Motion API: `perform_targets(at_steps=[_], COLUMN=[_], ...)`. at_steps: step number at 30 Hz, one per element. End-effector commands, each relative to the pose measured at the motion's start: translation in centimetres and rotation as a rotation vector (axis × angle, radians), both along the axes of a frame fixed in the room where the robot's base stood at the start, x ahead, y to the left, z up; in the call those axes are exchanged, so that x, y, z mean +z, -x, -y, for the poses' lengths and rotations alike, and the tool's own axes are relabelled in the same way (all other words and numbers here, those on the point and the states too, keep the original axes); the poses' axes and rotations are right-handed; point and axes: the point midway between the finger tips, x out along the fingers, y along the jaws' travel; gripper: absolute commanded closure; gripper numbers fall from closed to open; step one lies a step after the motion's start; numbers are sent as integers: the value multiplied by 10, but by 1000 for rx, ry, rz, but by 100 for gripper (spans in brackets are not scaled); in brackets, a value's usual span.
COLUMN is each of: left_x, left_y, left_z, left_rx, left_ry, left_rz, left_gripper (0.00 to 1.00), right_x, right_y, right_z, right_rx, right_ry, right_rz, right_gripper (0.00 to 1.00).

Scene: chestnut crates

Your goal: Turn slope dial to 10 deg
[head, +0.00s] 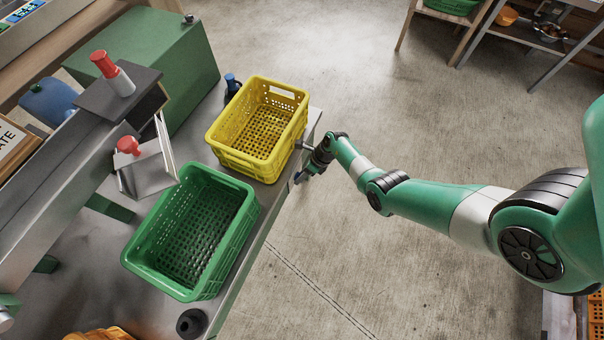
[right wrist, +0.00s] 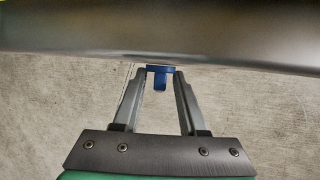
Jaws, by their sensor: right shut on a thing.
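My right gripper (head: 301,176) is at the right edge of the metal table, just below the yellow crate in the head view. In the right wrist view its two fingers (right wrist: 160,76) come close together at the tips, shut on a small blue T-shaped piece (right wrist: 159,80), which I take to be the slope dial's handle. The piece sits against the metal table side (right wrist: 160,42). I see no dial scale or degree marks, so its angle cannot be read. My left gripper is not in view.
A yellow crate (head: 222,152) and a green crate (head: 245,222) stand empty on the metal table. A green box (head: 150,50) stands behind. The concrete floor (head: 330,270) right of the table is clear.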

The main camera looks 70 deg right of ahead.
Motion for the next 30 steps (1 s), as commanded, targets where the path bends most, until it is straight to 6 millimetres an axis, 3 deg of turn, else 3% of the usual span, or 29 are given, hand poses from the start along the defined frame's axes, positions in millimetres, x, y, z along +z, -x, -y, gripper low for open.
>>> perform_targets(at_steps=[3,6,18,19,30], left_x=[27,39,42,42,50], left_y=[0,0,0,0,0], left_z=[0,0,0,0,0], left_rx=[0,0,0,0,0], left_ry=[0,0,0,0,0], left_rz=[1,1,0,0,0], left_gripper=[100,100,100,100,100], right_x=[8,6,1,1,9], right_y=[2,2,0,0,3], right_z=[-4,-4,-3,-3,-3], right_rx=[3,3,1,0,0], right_ry=[88,175,246,246,245], right_rz=[-9,-12,-7,-6,-7], right_gripper=[100,100,100,55,52])
